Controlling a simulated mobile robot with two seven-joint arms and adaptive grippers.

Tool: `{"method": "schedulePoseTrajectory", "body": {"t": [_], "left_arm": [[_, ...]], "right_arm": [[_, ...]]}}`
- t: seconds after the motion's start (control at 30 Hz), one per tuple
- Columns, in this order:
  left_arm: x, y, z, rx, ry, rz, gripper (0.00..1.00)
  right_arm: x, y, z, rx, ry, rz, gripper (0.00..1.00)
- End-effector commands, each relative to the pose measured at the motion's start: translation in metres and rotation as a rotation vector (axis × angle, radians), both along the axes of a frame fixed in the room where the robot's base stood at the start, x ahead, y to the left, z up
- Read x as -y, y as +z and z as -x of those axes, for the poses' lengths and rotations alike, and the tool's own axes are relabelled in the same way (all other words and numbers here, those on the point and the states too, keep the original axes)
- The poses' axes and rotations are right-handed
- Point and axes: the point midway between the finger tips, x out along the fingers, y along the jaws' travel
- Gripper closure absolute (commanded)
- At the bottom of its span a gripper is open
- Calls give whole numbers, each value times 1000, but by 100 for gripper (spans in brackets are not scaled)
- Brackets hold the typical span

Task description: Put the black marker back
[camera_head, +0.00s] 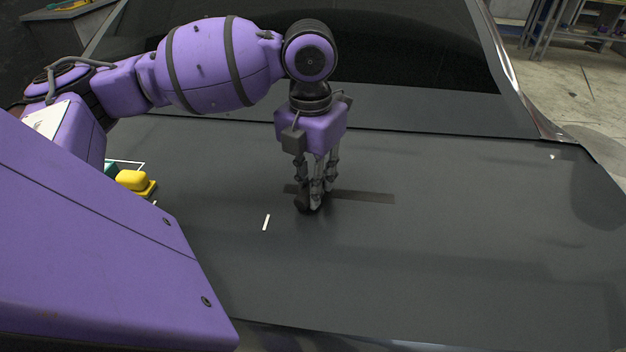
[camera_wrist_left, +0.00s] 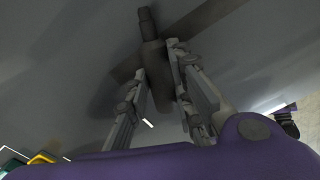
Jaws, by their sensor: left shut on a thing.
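The black marker (camera_wrist_left: 152,55) is a dark cylinder with a narrower end, seen between the fingers in the left wrist view. In the head view only a small dark part of it (camera_head: 302,201) shows at the fingertips, low at the dark panel. My left gripper (camera_head: 314,202) points down in the middle of the panel and is shut on the marker; its two fingers also show in the left wrist view (camera_wrist_left: 160,72). I cannot tell whether the marker touches the panel. My right gripper is not in view.
A darker strip (camera_head: 362,197) runs across the panel (camera_head: 430,260) by the fingertips. A short white mark (camera_head: 266,222) lies left of the gripper. A yellow block (camera_head: 133,180) and a teal item (camera_head: 111,169) are at the left. The panel's right side is clear.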

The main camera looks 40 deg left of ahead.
Motion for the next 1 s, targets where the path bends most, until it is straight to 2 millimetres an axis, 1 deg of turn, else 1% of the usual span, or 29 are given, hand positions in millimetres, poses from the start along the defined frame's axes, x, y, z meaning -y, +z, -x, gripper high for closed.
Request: {"method": "schedulePoseTrajectory", "body": {"t": [0.53, 0.7, 0.73, 0.87, 1.0], "left_arm": [[0, -10, 0, 0, 0, 0, 100], [0, -14, 0, -1, 0, 0, 100], [0, -14, 0, 0, 0, 0, 74], [0, -13, 0, 0, 0, 0, 57], [0, -13, 0, 0, 0, 0, 56]], "right_arm": [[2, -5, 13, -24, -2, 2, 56], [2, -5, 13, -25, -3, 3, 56], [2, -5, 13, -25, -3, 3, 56], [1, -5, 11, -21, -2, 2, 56], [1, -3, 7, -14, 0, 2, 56]]}}
